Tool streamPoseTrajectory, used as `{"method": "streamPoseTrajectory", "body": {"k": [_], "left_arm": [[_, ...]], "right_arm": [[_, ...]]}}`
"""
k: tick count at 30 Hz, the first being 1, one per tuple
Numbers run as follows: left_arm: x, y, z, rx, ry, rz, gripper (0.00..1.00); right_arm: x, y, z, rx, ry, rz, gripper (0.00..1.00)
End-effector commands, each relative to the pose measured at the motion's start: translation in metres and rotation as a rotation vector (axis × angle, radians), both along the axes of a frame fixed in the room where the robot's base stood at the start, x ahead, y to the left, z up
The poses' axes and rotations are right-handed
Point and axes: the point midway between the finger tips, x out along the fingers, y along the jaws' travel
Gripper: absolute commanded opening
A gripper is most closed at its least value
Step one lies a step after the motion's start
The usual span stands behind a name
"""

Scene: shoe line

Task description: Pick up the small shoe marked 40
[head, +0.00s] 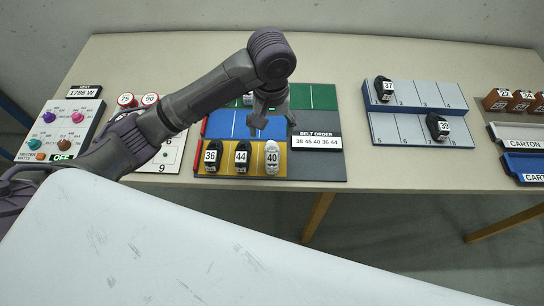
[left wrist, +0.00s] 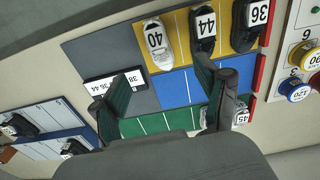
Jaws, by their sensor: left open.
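The shoe marked 40 (head: 272,158) is white and stands on the yellow strip of the belt board (head: 320,170), at the right end of a row. The black shoe marked 44 (head: 242,156) and the black shoe marked 36 (head: 212,155) stand left of it. My left gripper (head: 258,124) is open and empty above the blue strip, behind the row and apart from it. In the left wrist view the white shoe 40 (left wrist: 157,44) lies beyond the open fingers (left wrist: 165,100). My right gripper is not in view.
The "BELT ORDER" sign (head: 316,141) reads 38 45 40 36 44. A shoe marked 45 (left wrist: 238,114) stands on the green strip, partly hidden by a finger. A grey-blue rack (head: 418,125) at right holds black shoes 37 (head: 384,89) and 39 (head: 437,127). A control panel (head: 60,130) lies at left.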

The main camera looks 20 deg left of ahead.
Motion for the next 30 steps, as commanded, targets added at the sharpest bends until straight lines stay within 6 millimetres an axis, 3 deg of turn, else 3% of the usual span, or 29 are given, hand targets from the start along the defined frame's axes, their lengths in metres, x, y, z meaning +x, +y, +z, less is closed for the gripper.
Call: {"method": "streamPoseTrajectory", "body": {"k": [1,9,16,24,30], "left_arm": [[-0.002,-0.001,-0.015,-0.001,0.007,0.0,0.74],[-0.001,0.0,-0.058,-0.001,0.002,0.0,0.74],[0.0,0.0,-0.074,0.0,0.0,-0.001,0.74],[0.0,-0.002,-0.112,-0.001,-0.001,-0.001,0.74],[0.0,-0.002,-0.118,-0.003,-0.003,-0.003,0.74]], "right_arm": [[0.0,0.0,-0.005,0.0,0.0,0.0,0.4],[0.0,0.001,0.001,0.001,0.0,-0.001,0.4],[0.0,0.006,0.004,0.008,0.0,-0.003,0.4],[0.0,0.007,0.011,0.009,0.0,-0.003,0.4],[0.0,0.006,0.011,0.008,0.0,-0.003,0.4]]}}
